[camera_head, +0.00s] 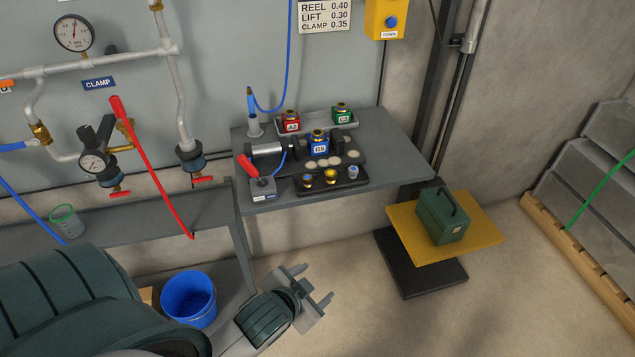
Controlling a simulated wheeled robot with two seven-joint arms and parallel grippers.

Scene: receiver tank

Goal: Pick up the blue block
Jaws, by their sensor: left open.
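The blue block (318,146), with a white label and a brass-coloured top, sits upright in a dark fixture on the grey bench (390,160). A silver cylinder (266,149) lies to its left. My left gripper (316,282) is open and empty, below and in front of the bench, well apart from the block. The lower part of the block is partly hidden by the fixture. My right gripper is not in view.
A red block (291,121) and a green block (341,114) stand in a tray behind. A dark rack (333,181) with several fittings and a red-handled lever (247,166) are in front. A blue bucket (188,298) and a yellow platform (480,228) with a green case (442,216) flank the gripper.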

